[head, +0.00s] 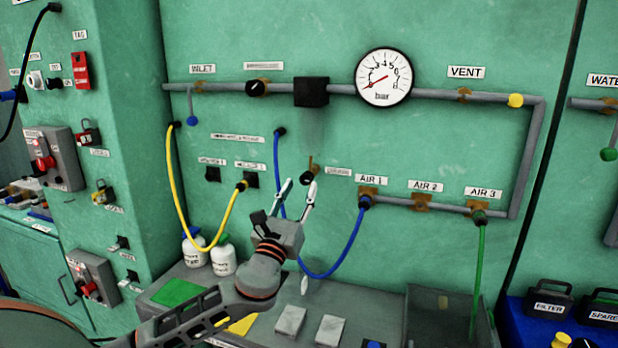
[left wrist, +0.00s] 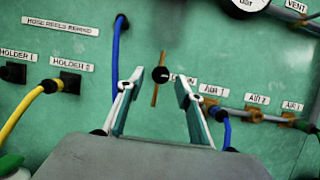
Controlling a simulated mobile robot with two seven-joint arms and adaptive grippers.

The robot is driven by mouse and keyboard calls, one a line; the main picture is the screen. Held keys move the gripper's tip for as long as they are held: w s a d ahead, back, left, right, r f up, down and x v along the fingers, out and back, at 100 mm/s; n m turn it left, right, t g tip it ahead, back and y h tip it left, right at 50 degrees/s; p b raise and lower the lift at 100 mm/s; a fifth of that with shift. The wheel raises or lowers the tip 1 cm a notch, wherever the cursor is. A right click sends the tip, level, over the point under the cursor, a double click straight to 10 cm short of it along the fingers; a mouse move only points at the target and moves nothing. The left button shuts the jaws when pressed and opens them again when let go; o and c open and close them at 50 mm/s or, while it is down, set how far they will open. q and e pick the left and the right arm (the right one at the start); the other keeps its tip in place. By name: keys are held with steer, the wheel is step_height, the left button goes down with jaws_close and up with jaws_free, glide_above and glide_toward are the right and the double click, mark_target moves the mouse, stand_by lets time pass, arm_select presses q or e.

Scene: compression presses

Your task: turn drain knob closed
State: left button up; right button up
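The drain knob (head: 307,178) is a small black round knob with a thin brass bar on the green panel, left of a small label (head: 338,172). In the left wrist view the knob (left wrist: 160,75) has its brass bar standing nearly upright, tilted slightly. The label beside it is partly hidden by a finger. My left gripper (head: 299,187) is open and empty in front of the panel, just below the knob in the head view. In the left wrist view its fingertips (left wrist: 159,83) frame the knob on both sides, with visible gaps. My right gripper is not in view.
A blue hose (head: 340,258) loops from the panel to the AIR 1 port, right of and below my gripper. A yellow hose (head: 178,190) hangs left. A grey pipe with a pressure gauge (head: 384,77) runs above. A grey bench (head: 385,280) lies below.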

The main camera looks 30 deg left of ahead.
mark_target(305, 181)
arm_select(q)
steer(key=shift+p+x, duration=0.35)
steer(key=shift+x, duration=2)
steer(key=shift+w+d+f, duration=0.1)
steer(key=shift+f, duration=0.05)
jaws_close()
